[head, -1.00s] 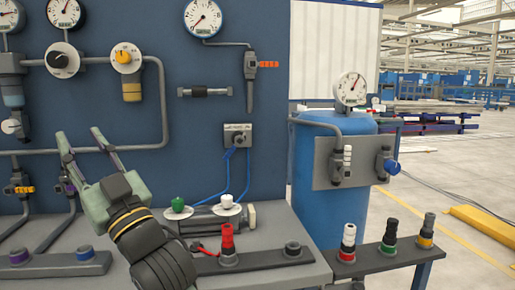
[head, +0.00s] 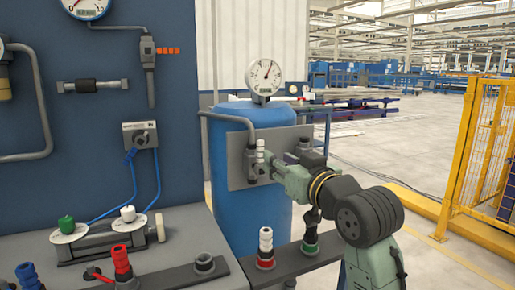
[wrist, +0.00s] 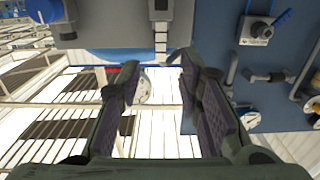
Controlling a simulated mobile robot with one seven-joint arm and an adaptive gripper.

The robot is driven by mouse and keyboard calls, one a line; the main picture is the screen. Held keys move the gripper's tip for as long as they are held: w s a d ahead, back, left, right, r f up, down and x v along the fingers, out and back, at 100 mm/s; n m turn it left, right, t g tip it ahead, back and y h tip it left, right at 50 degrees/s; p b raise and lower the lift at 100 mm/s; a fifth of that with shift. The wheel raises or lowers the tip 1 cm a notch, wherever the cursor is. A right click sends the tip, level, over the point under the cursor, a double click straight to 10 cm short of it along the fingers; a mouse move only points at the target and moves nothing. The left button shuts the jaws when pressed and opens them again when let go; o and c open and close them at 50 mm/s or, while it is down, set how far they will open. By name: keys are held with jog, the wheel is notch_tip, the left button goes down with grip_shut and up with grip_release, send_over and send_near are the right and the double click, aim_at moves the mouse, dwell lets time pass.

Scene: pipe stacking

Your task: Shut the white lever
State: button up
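The white lever (head: 260,155) is a short ribbed white handle on a valve on the grey plate of the blue tank. It points upright in the head view. My gripper (head: 274,168) has its tip just right of and slightly below the lever there. In the wrist view the lever (wrist: 161,42) shows ahead, just beyond the gap between the fingertips. My gripper (wrist: 157,75) is open in that view, with nothing between its fingers. I cannot tell from these views whether a finger touches the lever.
The blue tank (head: 235,170) carries a round gauge (head: 264,76) on top. A pipe (head: 238,118) runs into the valve from the left. A yellow fence (head: 480,150) stands at the right.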

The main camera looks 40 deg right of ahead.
aim_at(262, 150)
jog(key=p+x, duration=0.2)
jog(key=x, duration=0.8)
jog(key=shift+w+a, duration=0.1)
jog(key=shift+w, duration=0.15)
grip_shut()
dwell(0.4)
